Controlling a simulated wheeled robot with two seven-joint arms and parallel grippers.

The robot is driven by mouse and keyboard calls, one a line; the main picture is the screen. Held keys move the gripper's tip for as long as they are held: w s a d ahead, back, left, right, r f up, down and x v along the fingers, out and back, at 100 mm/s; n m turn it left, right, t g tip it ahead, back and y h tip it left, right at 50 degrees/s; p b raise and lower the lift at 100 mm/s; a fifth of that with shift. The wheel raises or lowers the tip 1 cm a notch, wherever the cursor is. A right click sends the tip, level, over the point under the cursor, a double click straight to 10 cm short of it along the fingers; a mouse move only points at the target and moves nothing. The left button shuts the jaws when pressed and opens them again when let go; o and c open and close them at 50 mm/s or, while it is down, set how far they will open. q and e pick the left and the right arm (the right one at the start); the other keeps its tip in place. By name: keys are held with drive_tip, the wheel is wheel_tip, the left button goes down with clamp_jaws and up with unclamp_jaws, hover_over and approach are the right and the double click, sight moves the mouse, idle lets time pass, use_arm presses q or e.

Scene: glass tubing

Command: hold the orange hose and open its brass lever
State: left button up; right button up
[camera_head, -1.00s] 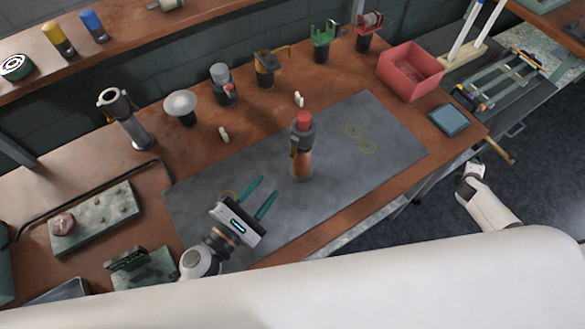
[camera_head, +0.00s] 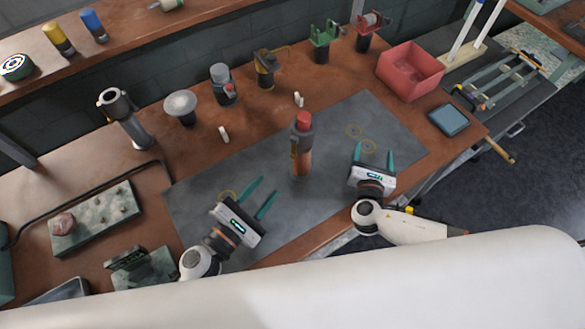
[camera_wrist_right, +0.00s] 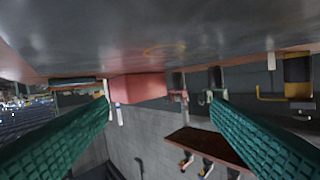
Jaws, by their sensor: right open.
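The orange hose (camera_head: 300,164) stands upright near the middle of the grey mat, with a dark collar and a red top. A small brass lever (camera_head: 294,148) shows on the left side of its collar. My left gripper (camera_head: 268,186) is open and empty, low over the mat, left of the hose and apart from it. My right gripper (camera_head: 374,150) is open and empty over the right part of the mat, to the right of the hose. In the right wrist view the open fingers (camera_wrist_right: 160,104) frame no hose.
The grey mat (camera_head: 215,190) has free room around the hose. A red bin (camera_head: 410,72) stands at the back right, near a blue tray (camera_head: 449,119). Several fittings, including a grey disc (camera_head: 180,104), line the back. A green block (camera_head: 95,215) lies at the left.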

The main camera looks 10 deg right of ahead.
drive_tip(key=s+a, duration=0.1)
drive_tip(key=a, duration=0.2)
drive_tip(key=s+a+r+n+y, duration=0.1)
drive_tip(key=s+a, duration=0.1)
drive_tip(key=a, duration=0.1)
drive_tip(key=s+a+n, duration=0.1)
drive_tip(key=s+a, duration=0.1)
drive_tip(key=a, duration=0.2)
drive_tip(key=shift+r+t+y, duration=0.25)
drive_tip(key=shift+t+y, duration=0.05)
drive_tip(key=shift+t, duration=0.1)
drive_tip(key=shift+n, duration=0.3)
drive_tip(key=a, duration=0.1)
drive_tip(key=s+a+r, duration=0.1)
drive_tip(key=a, duration=0.1)
drive_tip(key=a+r, duration=0.1)
drive_tip(key=shift+s+a+r, duration=0.15)
drive_tip(key=shift+s, duration=0.25)
drive_tip(key=t+h, duration=0.1)
drive_tip(key=h, duration=0.1)
approach(302, 151)
wheel_tip(302, 151, up, 4)
drive_tip(key=w, duration=0.2)
drive_tip(key=shift+m, duration=0.5)
drive_tip(key=x, duration=1.1)
drive_tip(key=shift+w+d+r, duration=0.25)
drive_tip(key=shift+d+r, duration=0.1)
drive_tip(key=shift+r, duration=0.05)
drive_tip(key=c, duration=1.3)
